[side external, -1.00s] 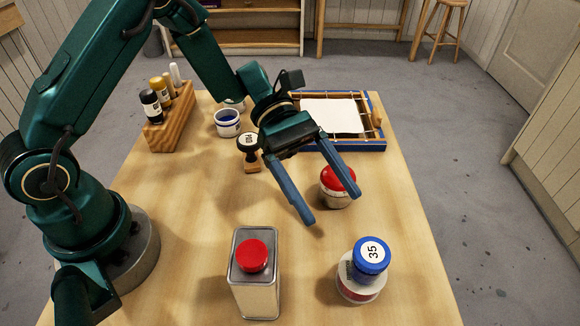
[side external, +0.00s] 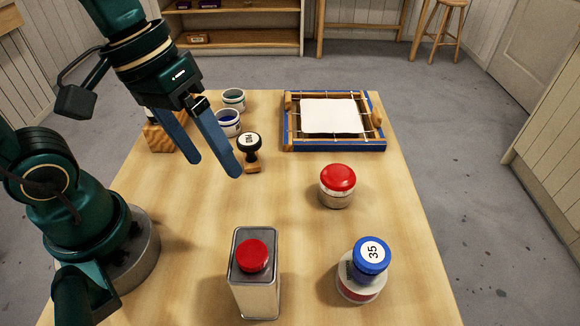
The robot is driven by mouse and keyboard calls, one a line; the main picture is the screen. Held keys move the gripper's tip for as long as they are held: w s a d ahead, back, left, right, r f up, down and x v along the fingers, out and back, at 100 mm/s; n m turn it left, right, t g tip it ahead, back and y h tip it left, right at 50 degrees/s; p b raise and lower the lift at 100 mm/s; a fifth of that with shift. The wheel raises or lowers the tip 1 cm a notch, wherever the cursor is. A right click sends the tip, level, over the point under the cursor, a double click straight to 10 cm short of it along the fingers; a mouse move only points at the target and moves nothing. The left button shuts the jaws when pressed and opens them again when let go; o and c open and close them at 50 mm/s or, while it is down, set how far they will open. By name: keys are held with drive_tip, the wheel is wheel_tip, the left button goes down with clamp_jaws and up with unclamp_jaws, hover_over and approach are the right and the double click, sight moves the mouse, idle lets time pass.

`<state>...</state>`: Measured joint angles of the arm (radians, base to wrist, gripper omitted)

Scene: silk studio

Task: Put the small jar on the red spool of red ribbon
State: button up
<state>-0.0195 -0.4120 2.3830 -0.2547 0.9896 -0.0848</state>
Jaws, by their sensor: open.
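A short pale jar with a domed red lid (side external: 337,184) stands upright on the right middle of the table. A blue-topped container marked 35 (side external: 369,256) stands in front of it, with a pale body and a red band. I see no clear red spool of red ribbon; which of these the task means by it, I cannot tell. My gripper (side external: 218,167) is open and empty, fingers pointing down, above the left back of the table. It is well to the left of the red-lidded jar and apart from it.
A metal tin with a red cap (side external: 255,285) stands at the front. A stamp (side external: 250,148) and two small cups (side external: 229,124) are near my gripper. A wooden rack (side external: 160,138) is partly hidden behind it. A blue-edged frame (side external: 288,137) lies at the back right. The table's middle is clear.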

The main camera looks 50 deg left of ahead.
drive_tip(key=a+m+t, duration=0.1)
drive_tip(key=a+r+t+y, duration=0.1)
drive_tip(key=a+m+t+y, duration=0.1)
drive_tip(key=a, duration=0.1)
drive_tip(key=shift+s+r+m, duration=0.2)
drive_tip(key=shift+s+m, duration=0.1)
